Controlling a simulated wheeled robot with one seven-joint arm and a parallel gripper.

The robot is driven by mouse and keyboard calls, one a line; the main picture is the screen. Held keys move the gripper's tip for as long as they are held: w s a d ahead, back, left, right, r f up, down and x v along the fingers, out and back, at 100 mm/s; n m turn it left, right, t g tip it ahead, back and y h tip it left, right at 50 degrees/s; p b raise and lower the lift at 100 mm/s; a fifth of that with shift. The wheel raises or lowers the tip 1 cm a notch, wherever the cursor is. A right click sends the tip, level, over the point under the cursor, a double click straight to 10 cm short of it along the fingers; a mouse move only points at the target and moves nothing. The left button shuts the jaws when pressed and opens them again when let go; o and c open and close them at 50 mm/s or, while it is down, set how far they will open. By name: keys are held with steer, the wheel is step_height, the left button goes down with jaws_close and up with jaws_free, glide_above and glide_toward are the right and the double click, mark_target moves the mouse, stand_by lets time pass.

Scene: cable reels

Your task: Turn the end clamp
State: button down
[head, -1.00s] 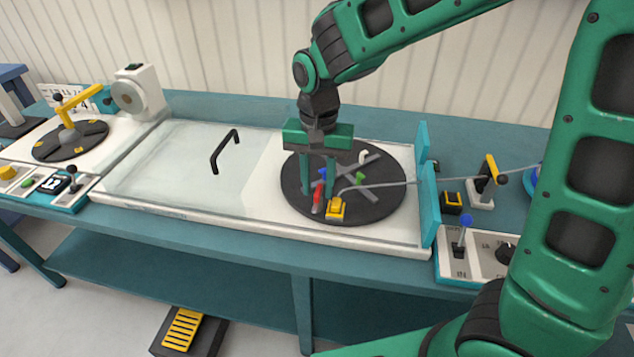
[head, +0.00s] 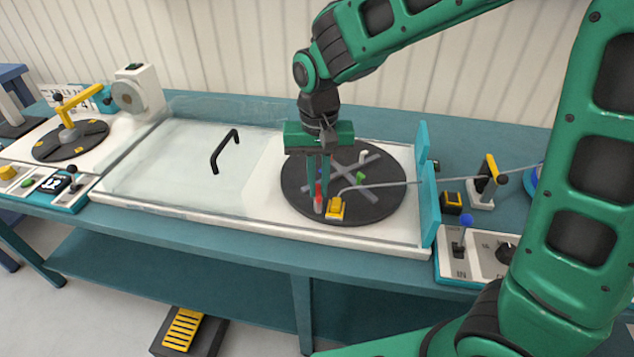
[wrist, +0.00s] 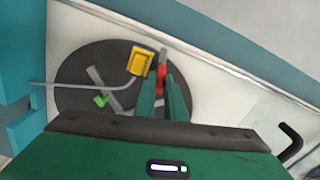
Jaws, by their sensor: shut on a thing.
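The end clamp appears as a yellow block (head: 335,208) with a red lever (head: 318,197) beside it, near the front edge of a dark round disc (head: 365,206). I cannot tell how block and lever join. The grey cable (head: 390,184) runs to the block. My gripper (head: 318,188) points down over the disc, its fingers close together on the red lever. The wrist view shows the red lever (wrist: 161,75) between my fingertips (wrist: 163,88), with the yellow block (wrist: 142,60) just left of it. The fingers hide part of the lever.
A grey cross bar (head: 372,163) with small colored pegs lies on the disc. A clear sliding cover with a black handle (head: 224,152) is left of it. Teal posts (head: 428,205) and a control panel with a blue-knobbed lever (head: 465,222) are to the right.

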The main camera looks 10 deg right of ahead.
mark_target(319, 188)
steer(key=n, duration=1.1)
steer(key=shift+n, duration=0.4)
steer(key=shift+w+n, duration=0.1)
steer(key=shift+n, duration=1.6)
steer(key=shift+r, duration=0.1)
steer(key=c, duration=1.8)
jaws_free()
step_height(319, 188, up, 11)
steer(key=shift+f, duration=0.2)
steer(key=shift+d, duration=0.1)
